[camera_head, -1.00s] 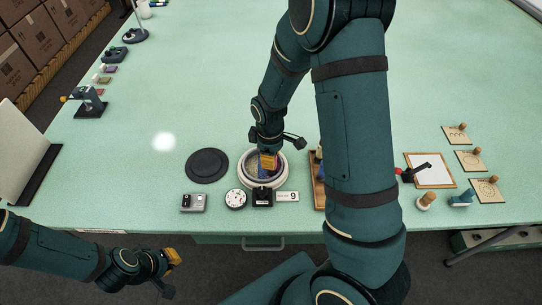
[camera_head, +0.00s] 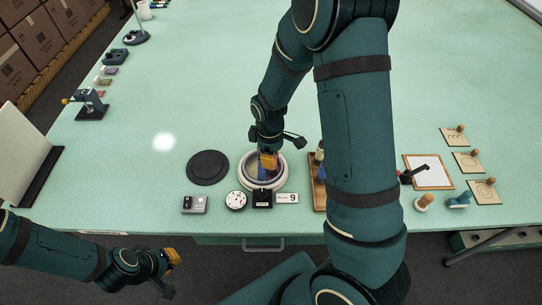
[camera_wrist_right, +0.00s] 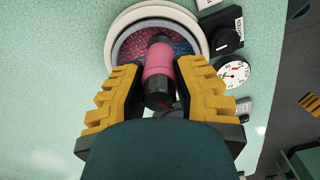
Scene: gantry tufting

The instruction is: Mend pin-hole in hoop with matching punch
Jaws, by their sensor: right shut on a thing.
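The round hoop (camera_head: 282,178) with a pale rim lies near the table's front edge. In the right wrist view its blue and pink fabric (camera_wrist_right: 185,44) shows inside the rim (camera_wrist_right: 117,38). My right gripper (camera_head: 268,162) is over the hoop, shut on a pink-and-black punch (camera_wrist_right: 159,68) that points at the fabric. The punch covers part of the fabric, so I cannot see a pin-hole or tell whether the tip touches. My left gripper (camera_head: 172,259) is off the front edge of the table, away from the hoop; its finger gap is too small to judge.
A dark round disc (camera_head: 207,168) lies left of the hoop. A white dial (camera_head: 236,201), a black block (camera_head: 262,200), a number card (camera_head: 287,198) and a grey box (camera_head: 194,205) line the front. A wooden tray (camera_head: 318,197) is partly hidden by my right arm.

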